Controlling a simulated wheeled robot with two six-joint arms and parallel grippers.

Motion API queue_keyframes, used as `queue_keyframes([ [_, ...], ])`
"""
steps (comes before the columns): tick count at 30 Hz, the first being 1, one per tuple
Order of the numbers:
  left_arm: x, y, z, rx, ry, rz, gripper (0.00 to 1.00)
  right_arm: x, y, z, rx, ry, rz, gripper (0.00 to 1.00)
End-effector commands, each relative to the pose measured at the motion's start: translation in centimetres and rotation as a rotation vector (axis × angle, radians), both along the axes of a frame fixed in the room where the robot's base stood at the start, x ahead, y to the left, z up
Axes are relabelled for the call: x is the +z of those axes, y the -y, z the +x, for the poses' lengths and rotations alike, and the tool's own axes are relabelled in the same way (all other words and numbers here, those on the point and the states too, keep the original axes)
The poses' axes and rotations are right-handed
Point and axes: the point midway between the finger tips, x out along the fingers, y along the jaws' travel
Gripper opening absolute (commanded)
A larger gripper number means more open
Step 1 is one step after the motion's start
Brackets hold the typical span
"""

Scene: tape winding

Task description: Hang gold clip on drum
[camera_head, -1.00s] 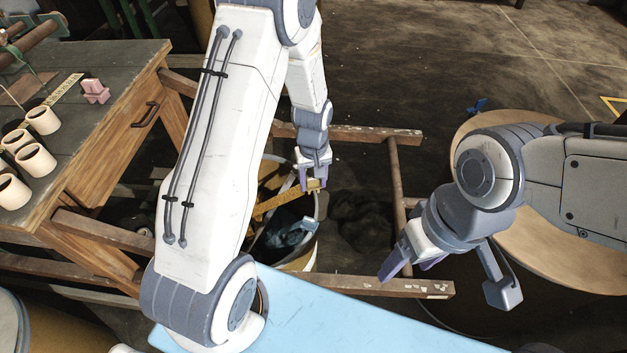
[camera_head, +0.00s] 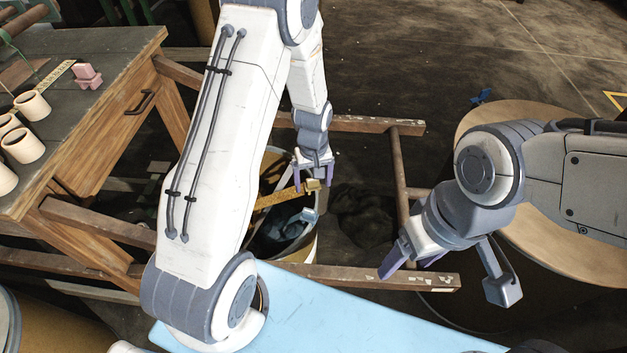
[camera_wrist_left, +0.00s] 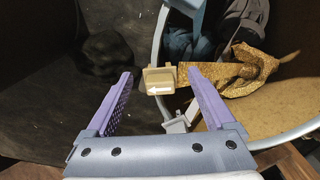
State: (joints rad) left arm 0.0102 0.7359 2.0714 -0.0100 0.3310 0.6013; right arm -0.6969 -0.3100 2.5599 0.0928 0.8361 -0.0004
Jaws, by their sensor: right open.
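The gold clip (camera_head: 312,185) sits at the rim of the drum (camera_head: 308,245). In the left wrist view the gold clip (camera_wrist_left: 159,80), with a white arrow on it, lies against the drum's pale rim (camera_wrist_left: 159,40). My left gripper (camera_head: 315,178) is open above the clip. Its purple fingers (camera_wrist_left: 160,80) stand apart on either side of the clip, with gaps between. The clip's underside is hidden. My right gripper (camera_head: 411,264) is open and empty, to the right of the drum.
A blue clip (camera_wrist_left: 188,6) and a grey clip (camera_wrist_left: 180,123) are also at the rim. Gold patterned cloth (camera_wrist_left: 232,72) lies inside the drum. Wooden rails (camera_head: 370,278) run around it. A bench (camera_head: 85,115) at left holds a pink clip (camera_head: 87,76) and several cups.

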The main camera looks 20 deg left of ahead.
Motion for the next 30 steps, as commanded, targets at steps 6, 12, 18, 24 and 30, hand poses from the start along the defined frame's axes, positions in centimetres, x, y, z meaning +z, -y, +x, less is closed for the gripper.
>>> queue_keyframes([
  [6, 0.4, 0.0, 0.0, 0.000, 0.001, 0.000, 0.89, 0.2, 0.0, 0.0, 0.000, 0.000, 0.000, 0.72],
  [12, 3.6, 0.0, 0.1, 0.000, 0.005, 0.000, 0.89, 1.4, 0.0, 0.0, 0.000, 0.000, 0.000, 0.72],
  [18, 7.6, 0.0, 0.1, 0.000, 0.004, 0.000, 0.89, 2.7, 0.0, 0.0, 0.000, 0.000, 0.000, 0.72],
  [24, 10.0, 0.0, 0.0, 0.000, 0.002, 0.000, 0.89, 3.3, 0.0, 0.0, 0.000, 0.000, 0.000, 0.72],
  [30, 10.5, 0.0, 0.0, 0.000, -0.001, -0.001, 0.89, 3.4, 0.0, 0.0, 0.000, 0.000, 0.000, 0.72],
])
